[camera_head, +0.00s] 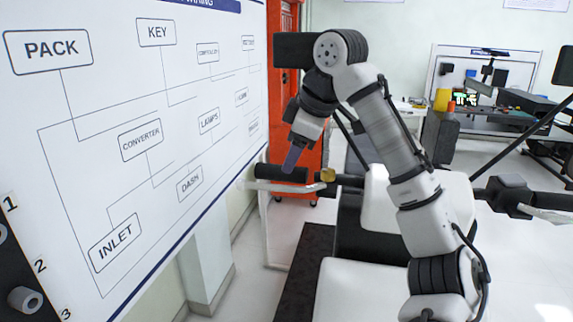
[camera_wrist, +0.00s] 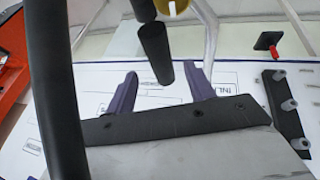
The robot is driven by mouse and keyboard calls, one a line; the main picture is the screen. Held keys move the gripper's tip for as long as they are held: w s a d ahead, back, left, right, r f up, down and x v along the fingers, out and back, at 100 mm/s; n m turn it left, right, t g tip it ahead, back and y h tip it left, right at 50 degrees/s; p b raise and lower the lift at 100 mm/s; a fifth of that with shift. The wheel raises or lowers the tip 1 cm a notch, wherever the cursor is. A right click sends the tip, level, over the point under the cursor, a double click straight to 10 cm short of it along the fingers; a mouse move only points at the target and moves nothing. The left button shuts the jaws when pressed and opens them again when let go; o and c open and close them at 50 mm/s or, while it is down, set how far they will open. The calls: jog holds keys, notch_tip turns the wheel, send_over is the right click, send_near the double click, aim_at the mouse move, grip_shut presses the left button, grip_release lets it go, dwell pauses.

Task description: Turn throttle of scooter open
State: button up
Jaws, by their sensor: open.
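The scooter's black handlebar grip (camera_head: 281,173) sticks out toward the whiteboard at the middle of the head view, with a gold collar (camera_head: 327,175) at its inner end. I take this grip as the throttle. My gripper (camera_head: 293,160) is open, its purple fingers pointing down at the grip from above. In the wrist view the grip (camera_wrist: 155,52) hangs between the two spread fingertips of my gripper (camera_wrist: 163,78), its free end toward the palm side. The collar (camera_wrist: 178,5) is cut by the top edge. Whether a finger touches the grip, I cannot tell.
A whiteboard (camera_head: 180,110) with a wiring diagram stands close at the left. A black panel with grey pegs (camera_head: 20,270) is at the lower left. An orange cabinet (camera_head: 310,150) stands behind the grip. The scooter's other handlebar end (camera_head: 508,195) is at the right.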

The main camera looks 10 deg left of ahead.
aim_at(281, 173)
jog(key=shift+p+x, duration=0.3)
jog(key=shift+x, duration=2.2)
jog(key=c, duration=1)
jog(key=shift+o, duration=0.2)
jog(key=shift+g, duration=0.3)
jog(key=g, duration=0.1)
jog(key=m+g, duration=0.1)
jog(key=g, duration=0.1)
jog(key=shift+w+r, duration=0.1)
jog(key=shift+w, duration=0.3)
jog(key=shift+w+m+g, duration=0.15)
jog(key=shift+g, duration=0.75)
jog(key=shift+w+m+g, duration=0.1)
jog(key=shift+m+g, duration=0.05)
jog(key=shift+g, duration=1.45)
jog(key=o, duration=1)
jog(key=shift+f, duration=0.2)
jog(key=shift+c, duration=0.2)
